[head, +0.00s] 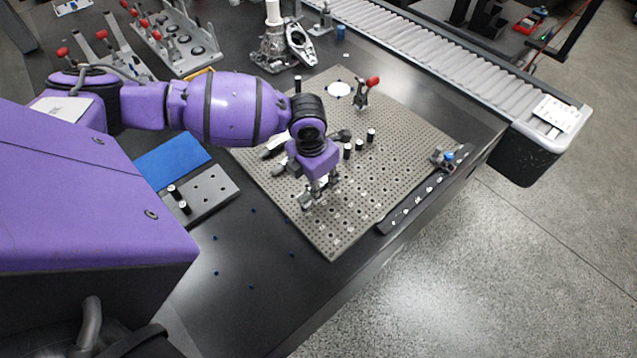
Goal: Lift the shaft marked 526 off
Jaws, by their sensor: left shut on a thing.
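My left gripper (318,192) points down at the front part of the grey perforated plate (400,138). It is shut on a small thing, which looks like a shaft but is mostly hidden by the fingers. I cannot tell whether it still touches the plate. No number such as 526 can be read on any shaft. My right gripper is not in view.
A red-handled clamp (364,92) stands at the plate's back. A small grey block (212,190) with two shafts lies left, beside a blue mat (172,160). A black rail (420,200) lies along the plate's right side. A roller conveyor (440,60) runs behind. The table's front is mostly clear.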

